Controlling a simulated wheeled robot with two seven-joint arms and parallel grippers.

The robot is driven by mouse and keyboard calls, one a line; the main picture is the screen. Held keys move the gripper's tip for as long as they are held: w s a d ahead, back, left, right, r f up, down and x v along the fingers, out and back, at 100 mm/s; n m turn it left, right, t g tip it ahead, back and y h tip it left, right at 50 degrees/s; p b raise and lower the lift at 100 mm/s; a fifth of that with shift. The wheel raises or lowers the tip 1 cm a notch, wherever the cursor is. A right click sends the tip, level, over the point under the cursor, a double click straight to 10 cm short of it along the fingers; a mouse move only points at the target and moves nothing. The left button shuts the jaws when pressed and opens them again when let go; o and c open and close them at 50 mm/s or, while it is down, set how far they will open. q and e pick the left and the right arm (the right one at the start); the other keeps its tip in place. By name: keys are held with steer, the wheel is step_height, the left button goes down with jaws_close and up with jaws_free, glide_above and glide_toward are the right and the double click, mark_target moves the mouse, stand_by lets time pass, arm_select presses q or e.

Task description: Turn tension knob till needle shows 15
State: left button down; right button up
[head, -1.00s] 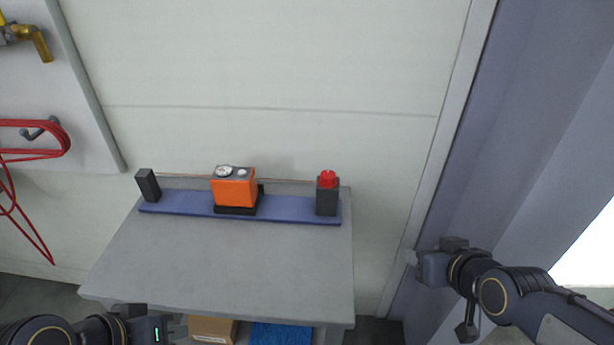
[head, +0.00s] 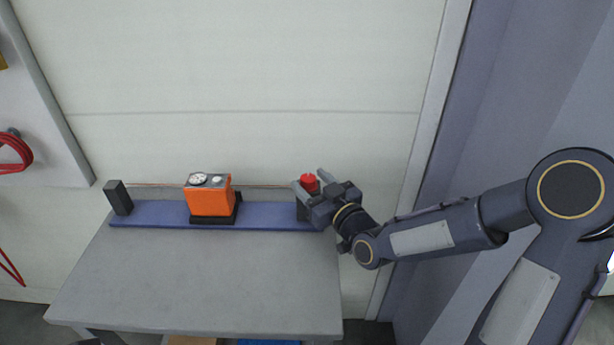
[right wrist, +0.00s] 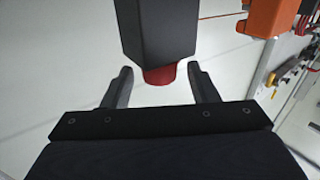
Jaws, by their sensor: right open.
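The red tension knob (head: 309,182) sits on top of a dark block at the right end of the blue rail (head: 160,213). My right gripper (head: 308,182) is open, with its fingers on either side of the knob. In the right wrist view the red knob (right wrist: 160,76) shows between the two spread fingers, under the dark block (right wrist: 158,30), with gaps on both sides. The orange gauge box (head: 210,200) stands on the rail's middle. A round white dial (head: 199,179) is on its top; its needle is too small to read. My left gripper is out of view.
A small dark block (head: 118,197) stands at the rail's left end. The grey table (head: 200,280) is clear in front of the rail. A pale wall (head: 250,90) rises close behind. Red hose (head: 15,152) hangs at the far left.

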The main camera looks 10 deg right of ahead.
steer(key=shift+x, duration=1)
steer(key=shift+c, duration=0.4)
steer(key=c, duration=0.9)
steer(key=shift+f+b, duration=0.1)
steer(key=shift+b, duration=0.35)
steer(key=m+t+h+b, duration=0.1)
steer(key=m+h+b, duration=0.1)
steer(key=h+b, duration=0.1)
steer(key=shift+s+a, duration=0.1)
steer(key=shift+a, duration=0.05)
steer(key=shift+m+h+b, duration=0.35)
steer(key=shift+m+h, duration=0.35)
steer(key=shift+h, duration=0.3)
steer(key=shift+r+m+h, duration=0.2)
steer(key=shift+m+h, duration=0.4)
steer(key=shift+h, duration=0.3)
